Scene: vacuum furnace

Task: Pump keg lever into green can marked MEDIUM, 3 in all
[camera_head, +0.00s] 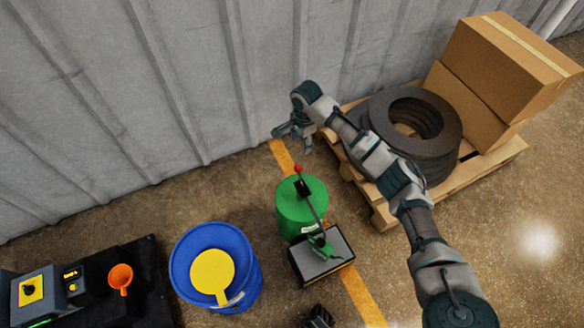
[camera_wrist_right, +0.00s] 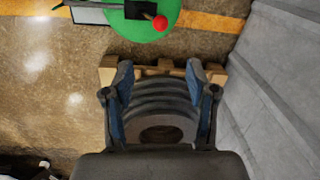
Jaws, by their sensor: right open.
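The green keg (camera_head: 302,212) stands on the floor near the wall, with a dark lever (camera_head: 311,199) on top that ends in a red knob (camera_head: 298,168). The red knob also shows in the wrist view (camera_wrist_right: 160,22). A small green can (camera_head: 322,244) sits on a dark, grey-topped stand (camera_head: 336,262) in front of the keg; any marking on it is too small to read. My right gripper (camera_head: 292,141) is open and empty beyond the knob, near the wall, apart from the lever. A dark piece at the bottom edge may be my left gripper (camera_head: 319,317), mostly hidden.
A blue drum (camera_head: 248,279) with a yellow piece (camera_head: 212,272) on top stands left. Further left are an orange funnel (camera_head: 121,276) and a control box (camera_head: 32,288). A pallet (camera_head: 508,148) with black rings (camera_head: 440,140) and cardboard boxes (camera_head: 505,60) stands right.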

